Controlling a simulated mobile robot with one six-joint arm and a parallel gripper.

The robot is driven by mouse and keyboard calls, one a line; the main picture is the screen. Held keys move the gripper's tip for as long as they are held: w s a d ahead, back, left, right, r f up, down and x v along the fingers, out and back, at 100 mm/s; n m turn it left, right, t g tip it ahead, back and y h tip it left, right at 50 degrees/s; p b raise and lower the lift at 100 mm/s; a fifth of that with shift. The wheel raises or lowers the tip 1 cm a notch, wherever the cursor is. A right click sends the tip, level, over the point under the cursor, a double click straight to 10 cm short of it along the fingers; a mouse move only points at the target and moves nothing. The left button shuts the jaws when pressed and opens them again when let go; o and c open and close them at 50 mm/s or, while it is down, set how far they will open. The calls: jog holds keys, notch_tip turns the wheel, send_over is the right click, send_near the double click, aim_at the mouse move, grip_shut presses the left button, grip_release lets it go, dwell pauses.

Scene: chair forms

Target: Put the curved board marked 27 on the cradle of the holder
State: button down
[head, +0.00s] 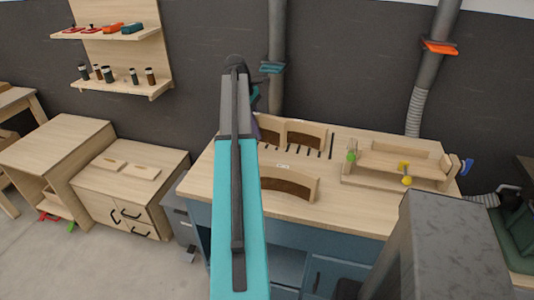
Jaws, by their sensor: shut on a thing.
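My arm rises through the middle of the head view, and my gripper is hidden behind it. A pale curved board (299,181) with a brown face is at the front of the workbench, right beside my arm. A small white label shows near its top edge, but its number is too small to read. My arm covers its left part, so I cannot tell whether my gripper touches it. The wooden holder (365,178) stands at the bench's right, with green, yellow and blue knobs. Its cradle appears empty.
Two similar curved boards (305,135) stand at the back of the workbench (335,207), near a row of dark slots. A grey block-shaped part rises at the lower right, in front of the bench. Pipes and a wall shelf (120,87) are behind. Cabinets stand at left.

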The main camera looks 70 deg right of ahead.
jog(key=shift+f+p, duration=0.65)
jog(key=shift+f, duration=2.25)
jog(key=shift+f, duration=0.15)
jog(key=shift+f+p, duration=0.5)
jog(key=shift+f, duration=1.25)
jog(key=c, duration=1.6)
grip_release()
jog(key=shift+f, duration=0.1)
jog(key=shift+b+v, duration=1.6)
jog(key=shift+v, duration=4.5)
